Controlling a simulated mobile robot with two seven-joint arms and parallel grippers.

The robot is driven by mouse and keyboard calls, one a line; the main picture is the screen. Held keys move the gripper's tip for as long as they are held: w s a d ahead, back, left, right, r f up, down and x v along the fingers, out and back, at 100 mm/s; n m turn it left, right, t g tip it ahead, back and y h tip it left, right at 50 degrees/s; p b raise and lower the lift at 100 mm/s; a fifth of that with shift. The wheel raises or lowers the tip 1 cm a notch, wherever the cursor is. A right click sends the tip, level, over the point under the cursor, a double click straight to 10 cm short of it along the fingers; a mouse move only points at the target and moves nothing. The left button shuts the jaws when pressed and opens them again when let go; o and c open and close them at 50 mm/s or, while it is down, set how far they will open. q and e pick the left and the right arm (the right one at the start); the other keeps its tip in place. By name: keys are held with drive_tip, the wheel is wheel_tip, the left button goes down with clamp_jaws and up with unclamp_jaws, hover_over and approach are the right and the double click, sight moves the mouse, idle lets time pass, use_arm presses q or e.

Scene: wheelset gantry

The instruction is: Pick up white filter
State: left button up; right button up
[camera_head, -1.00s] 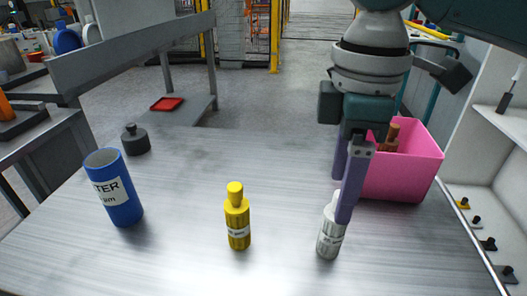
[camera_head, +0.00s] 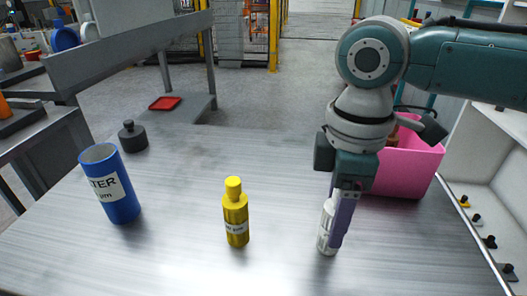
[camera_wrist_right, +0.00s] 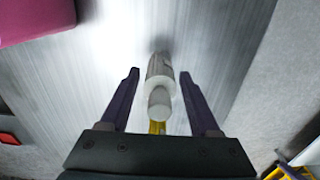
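The white filter (camera_head: 325,238) stands upright on the metal table, right of centre in the head view. In the right wrist view the white filter (camera_wrist_right: 160,70) lies between my two fingers, with a gap on each side. My right gripper (camera_head: 337,220) is open and points down, its purple fingers on either side of the filter. In the head view the near finger partly covers the filter. The open right gripper (camera_wrist_right: 160,78) also shows in the wrist view. My left gripper is not in view.
A yellow bottle (camera_head: 236,217) stands left of the white filter. A blue cylinder (camera_head: 112,190) and a dark knobbed weight (camera_head: 132,138) are farther left. A pink bin (camera_head: 410,172) stands behind and right of my right gripper.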

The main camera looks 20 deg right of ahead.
clamp_jaws()
idle(0.3)
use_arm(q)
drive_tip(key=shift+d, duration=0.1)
use_arm(e)
drive_tip(key=shift+r, duration=0.15)
